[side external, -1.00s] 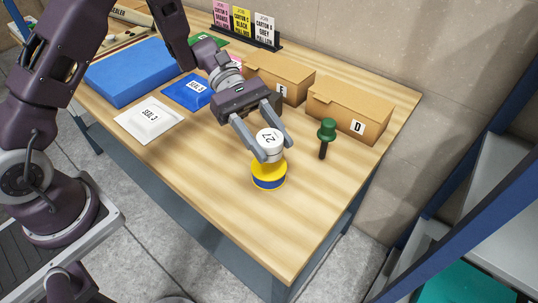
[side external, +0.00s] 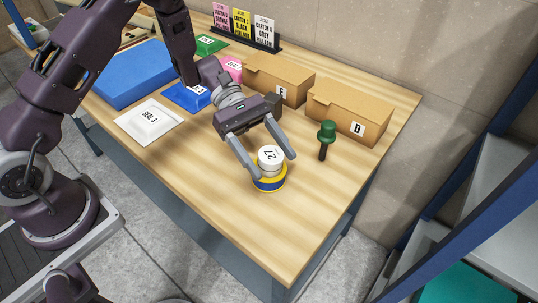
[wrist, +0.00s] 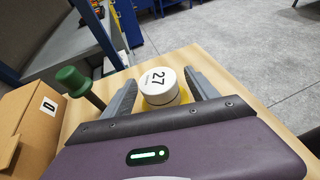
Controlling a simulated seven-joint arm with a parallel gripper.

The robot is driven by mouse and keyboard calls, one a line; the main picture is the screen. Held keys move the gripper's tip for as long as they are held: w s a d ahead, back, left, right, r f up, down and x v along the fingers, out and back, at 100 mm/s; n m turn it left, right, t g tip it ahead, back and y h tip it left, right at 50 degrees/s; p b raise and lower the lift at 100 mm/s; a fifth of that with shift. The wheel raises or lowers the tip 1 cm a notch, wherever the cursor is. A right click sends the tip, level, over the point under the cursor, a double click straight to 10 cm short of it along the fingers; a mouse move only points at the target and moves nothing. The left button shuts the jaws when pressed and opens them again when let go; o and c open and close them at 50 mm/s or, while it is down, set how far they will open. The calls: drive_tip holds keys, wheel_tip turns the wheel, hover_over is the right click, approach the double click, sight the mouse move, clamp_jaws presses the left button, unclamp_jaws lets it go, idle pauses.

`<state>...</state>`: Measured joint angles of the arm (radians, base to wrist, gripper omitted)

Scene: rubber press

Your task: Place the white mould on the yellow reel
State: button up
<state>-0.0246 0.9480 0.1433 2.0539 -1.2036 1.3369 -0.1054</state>
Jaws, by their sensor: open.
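The white mould (side external: 270,157) is a round piece marked 27. It sits on top of the yellow reel (side external: 258,182), which has a blue band and stands on the table. My gripper (side external: 271,166) is open, with one finger on each side of the mould. In the wrist view the mould (wrist: 158,86) is between the spread fingers, with a gap at least on its right side. Only a little of the yellow reel (wrist: 183,98) shows beneath it there.
A green-handled tool (side external: 326,133) stands just right of the gripper. Cardboard boxes E (side external: 270,82) and D (side external: 340,118) are behind. A white SEAL 3 sheet (side external: 148,122), a blue pad and a blue block (side external: 130,72) lie left. The front table area is clear.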

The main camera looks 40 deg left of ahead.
drive_tip(key=v, duration=1.2)
drive_tip(key=s+d+r+m+y, duration=0.2)
drive_tip(key=s+r+m+y, duration=0.45)
drive_tip(key=s+r, duration=0.35)
drive_tip(key=s+a+r+m+t+y, duration=0.2)
drive_tip(key=s+m+t+y, duration=0.1)
drive_tip(key=s, duration=0.3)
drive_tip(key=s+a+r+m+t+y, duration=0.2)
drive_tip(key=s+m+t+y, duration=0.1)
drive_tip(key=s+m+t, duration=0.2)
drive_tip(key=shift+s+a+m+t, duration=0.35)
drive_tip(key=shift+s+m+t, duration=0.05)
drive_tip(key=shift+s+m, duration=0.05)
